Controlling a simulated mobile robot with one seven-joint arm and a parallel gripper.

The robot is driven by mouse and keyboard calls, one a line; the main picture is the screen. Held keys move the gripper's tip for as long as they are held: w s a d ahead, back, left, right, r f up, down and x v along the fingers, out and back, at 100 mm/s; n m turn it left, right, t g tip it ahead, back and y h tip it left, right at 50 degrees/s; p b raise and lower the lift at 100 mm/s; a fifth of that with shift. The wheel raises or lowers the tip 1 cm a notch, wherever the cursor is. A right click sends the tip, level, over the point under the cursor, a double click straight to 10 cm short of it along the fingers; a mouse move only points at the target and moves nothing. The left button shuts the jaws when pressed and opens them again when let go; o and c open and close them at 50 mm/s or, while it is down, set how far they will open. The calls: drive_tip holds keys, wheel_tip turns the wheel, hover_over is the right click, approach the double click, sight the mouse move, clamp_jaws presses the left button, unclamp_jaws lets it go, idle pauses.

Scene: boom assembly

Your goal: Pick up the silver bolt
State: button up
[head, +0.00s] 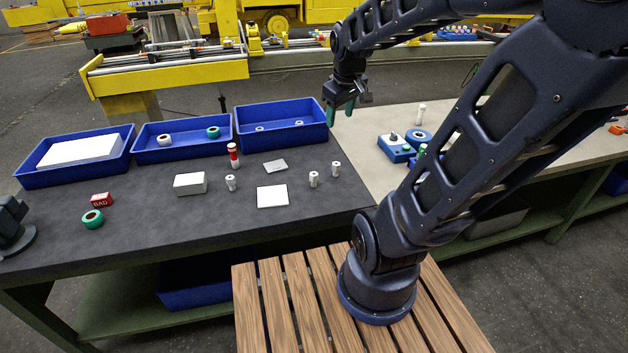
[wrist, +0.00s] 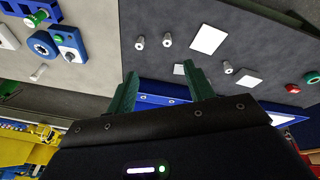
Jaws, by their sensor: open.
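No single piece can be told for sure as the silver bolt. Small pale, bolt-like cylinders stand upright on the dark mat: two close together on the right (head: 313,179) (head: 336,169) and one left of the white card (head: 231,183). They also show in the wrist view as the close pair (wrist: 139,43) (wrist: 167,41) and the single one (wrist: 227,67). Two tiny pale pieces lie in the right blue bin (head: 298,123). My gripper (head: 339,112) is open and empty, raised near the right end of that bin. Its green fingers (wrist: 160,75) are spread apart in the wrist view.
Three blue bins line the back of the mat, including the middle bin (head: 184,155). A blue fixture (head: 395,150) and another pale cylinder (head: 421,114) are on the light table right.

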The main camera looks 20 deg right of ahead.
drive_tip(key=w+a+f+n+g, duration=0.1)
drive_tip(key=w+f+n+g, duration=0.1)
drive_tip(key=w+f+n, duration=0.55)
drive_tip(key=n+g, duration=0.1)
drive_tip(key=n, duration=0.5)
approach(314, 174)
drive_tip(key=shift+w+d+f, duration=0.2)
drive_tip(key=shift+w+d, duration=0.15)
drive_tip(key=shift+w, duration=0.15)
drive_tip(key=shift+w+a+f+n, duration=0.15)
drive_tip(key=shift+f+n, duration=0.2)
drive_tip(key=shift+f, duration=0.25)
wheel_tip(314, 174, down, 5)
drive_tip(key=shift+f, duration=0.1)
drive_tip(key=shift+s+a+f, duration=0.1)
drive_tip(key=shift+s+f, duration=0.15)
drive_tip(key=shift+f, duration=0.7)
drive_tip(key=shift+s+a+f, duration=0.1)
drive_tip(key=shift+s+f, duration=0.15)
drive_tip(key=shift+f, duration=0.7)
drive_tip(key=shift+d+f, duration=0.1)
drive_tip(key=shift+f, duration=0.7)
drive_tip(key=shift+c, duration=0.2)
clamp_jaws()
